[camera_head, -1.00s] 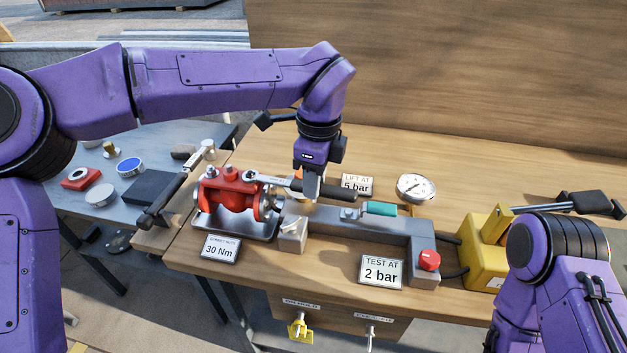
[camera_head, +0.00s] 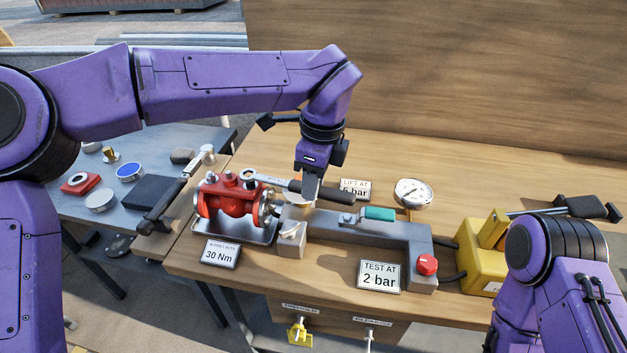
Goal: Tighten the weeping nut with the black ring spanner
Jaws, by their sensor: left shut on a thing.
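The ring spanner (camera_head: 325,193) has a black handle and a bright shank. It reaches left to its ring end (camera_head: 248,174) at the top right of the red valve (camera_head: 230,197), whose top carries several nuts. I cannot tell which nut is weeping, or whether the ring is seated around one. My left gripper (camera_head: 308,195) points down and is shut on the spanner's handle, right of the valve. My right arm comes in at the lower right, but its gripper is out of view.
A grey clamp fixture (camera_head: 370,233) with a green-handled lever and red knob lies right of the valve. Signs (camera_head: 380,275), a gauge (camera_head: 413,192) and a yellow pump (camera_head: 482,262) stand around it. A black-handled tool (camera_head: 165,203) lies to the left.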

